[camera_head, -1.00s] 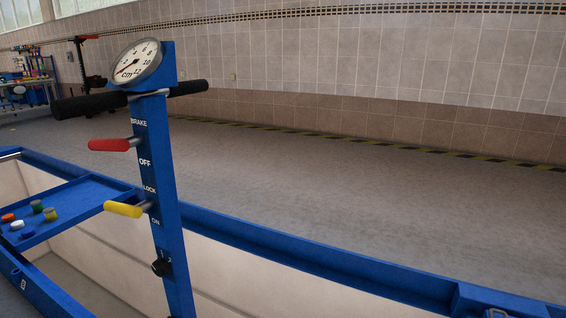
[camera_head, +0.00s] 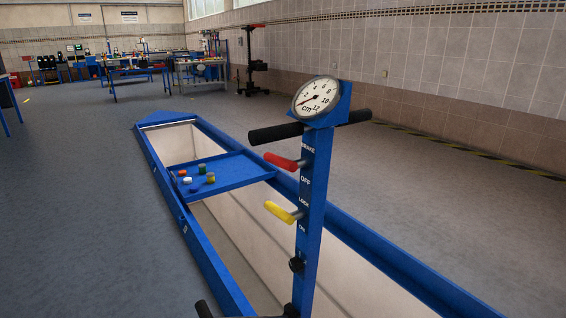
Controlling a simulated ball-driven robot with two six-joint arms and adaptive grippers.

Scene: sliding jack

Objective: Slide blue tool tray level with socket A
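The blue tool tray (camera_head: 240,173) lies across the long pit beyond the jack column. Several small coloured caps, white, orange, green, yellow and blue, stand on its left part. The blue jack column (camera_head: 312,190) rises in front, with a round cm gauge (camera_head: 317,97) on top and black handlebar grips. A red lever (camera_head: 283,160) labelled BRAKE/OFF and a yellow lever (camera_head: 282,212) labelled LOCK/ON stick out to the left. Small pale marks show on the left pit rail, too small to read, so I cannot tell which is socket A. Neither gripper is in view.
A blue-edged pit (camera_head: 215,262) with pale walls runs from the near right to the far left. Grey floor lies open on both sides. Workbenches (camera_head: 200,72) and a tool stand (camera_head: 251,65) are far back. Dark parts at the bottom edge are unclear.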

